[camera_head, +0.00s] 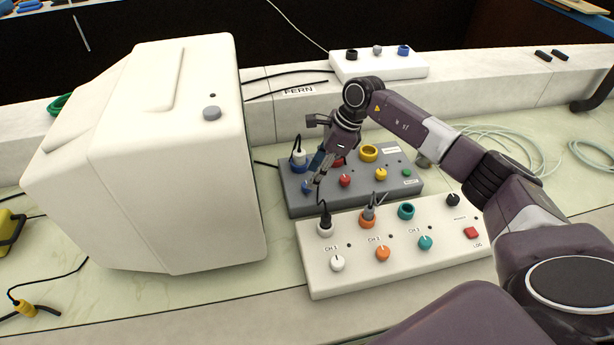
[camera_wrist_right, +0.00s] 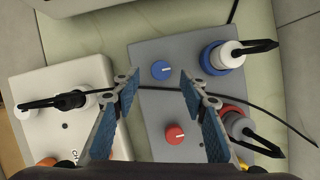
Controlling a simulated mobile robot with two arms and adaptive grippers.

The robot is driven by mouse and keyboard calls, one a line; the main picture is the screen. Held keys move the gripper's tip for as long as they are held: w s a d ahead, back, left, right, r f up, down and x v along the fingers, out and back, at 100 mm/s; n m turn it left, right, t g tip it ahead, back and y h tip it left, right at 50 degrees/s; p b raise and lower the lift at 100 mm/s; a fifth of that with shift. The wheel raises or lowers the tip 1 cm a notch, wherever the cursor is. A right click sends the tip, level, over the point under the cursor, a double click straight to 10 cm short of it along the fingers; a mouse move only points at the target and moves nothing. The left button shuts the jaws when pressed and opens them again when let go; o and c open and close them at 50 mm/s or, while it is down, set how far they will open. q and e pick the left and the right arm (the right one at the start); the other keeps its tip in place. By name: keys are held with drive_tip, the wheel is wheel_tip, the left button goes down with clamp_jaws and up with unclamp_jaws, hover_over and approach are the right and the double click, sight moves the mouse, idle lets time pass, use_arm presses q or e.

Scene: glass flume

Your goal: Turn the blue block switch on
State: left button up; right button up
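The grey block (camera_head: 388,192) lies on the bench behind the white control box. Its blue knob switch (camera_head: 306,187) is at its left front, below a blue ring socket (camera_head: 299,168) holding a white plug. My right gripper (camera_head: 313,183) points down just over the blue knob. In the right wrist view, the blue knob (camera_wrist_right: 161,70) with a white mark shows between and just beyond the fingertips of my right gripper (camera_wrist_right: 160,78). The fingers are apart and nothing is between them; they do not appear to touch the knob. My left gripper is not in view.
A red knob (camera_head: 345,180) and a yellow knob (camera_head: 380,174) sit beside the blue one. The white control box (camera_head: 335,282) with plugs stands in front. A large white device (camera_head: 190,200) stands left. A black cable (camera_wrist_right: 215,95) crosses below my fingers.

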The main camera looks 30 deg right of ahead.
drive_tip(key=x, duration=0.4)
drive_tip(key=shift+p, duration=0.3)
drive_tip(key=shift+f, duration=0.1)
drive_tip(key=c, duration=0.5)
clamp_jaws()
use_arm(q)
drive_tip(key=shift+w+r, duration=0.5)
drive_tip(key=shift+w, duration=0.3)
